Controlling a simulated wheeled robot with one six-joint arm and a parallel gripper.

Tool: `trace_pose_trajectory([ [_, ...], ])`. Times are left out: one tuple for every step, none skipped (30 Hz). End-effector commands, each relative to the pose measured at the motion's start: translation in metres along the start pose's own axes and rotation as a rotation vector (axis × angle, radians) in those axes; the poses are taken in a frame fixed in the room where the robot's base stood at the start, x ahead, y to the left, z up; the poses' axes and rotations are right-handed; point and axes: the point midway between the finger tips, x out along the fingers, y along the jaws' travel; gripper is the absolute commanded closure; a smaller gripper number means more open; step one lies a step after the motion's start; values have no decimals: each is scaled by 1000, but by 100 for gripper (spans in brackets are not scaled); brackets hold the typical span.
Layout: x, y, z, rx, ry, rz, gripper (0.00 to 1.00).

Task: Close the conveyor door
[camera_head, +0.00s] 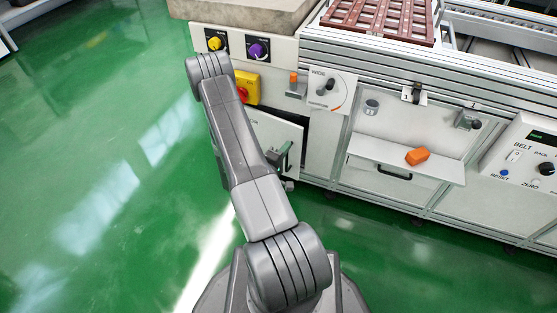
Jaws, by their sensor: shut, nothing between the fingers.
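A white door panel (284,131) is on the lower left of the conveyor's front, partly hidden behind my arm. Its lower edge slants and seems to stand out from the cabinet, so it looks partly open; how far I cannot tell. A dark grey-green handle-like part (284,158) shows near its lower right. My grey arm rises from the bottom centre to a bend at the upper left, crossing in front of the door's left side.
Above the door are a yellow knob (215,43), a purple knob (257,49) and a yellow switch box (246,88). To the right, a white shelf (370,152) juts out with an orange block (418,157). The green floor (100,170) at left is clear.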

Motion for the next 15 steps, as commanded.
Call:
trace_pose_trajectory([
  [10,-1,1,3,-4,2,100],
  [16,-1,1,3,-4,2,100],
  [22,-2,1,2,-4,2,100],
  [27,-2,1,2,-3,2,100],
  [31,-1,1,2,-3,1,100],
  [36,-1,1,3,-3,2,100],
  [39,-1,1,2,-2,2,100],
  [41,-1,1,1,-1,1,100],
  [44,-1,1,0,-1,1,100],
  [46,-1,1,0,-1,0,100],
  [47,-1,1,0,-1,0,100],
  [49,-1,1,0,-1,-1,100],
  [49,0,1,0,-1,-1,100],
  [50,0,1,-1,0,-1,100],
  [50,0,0,-1,0,-1,100],
])
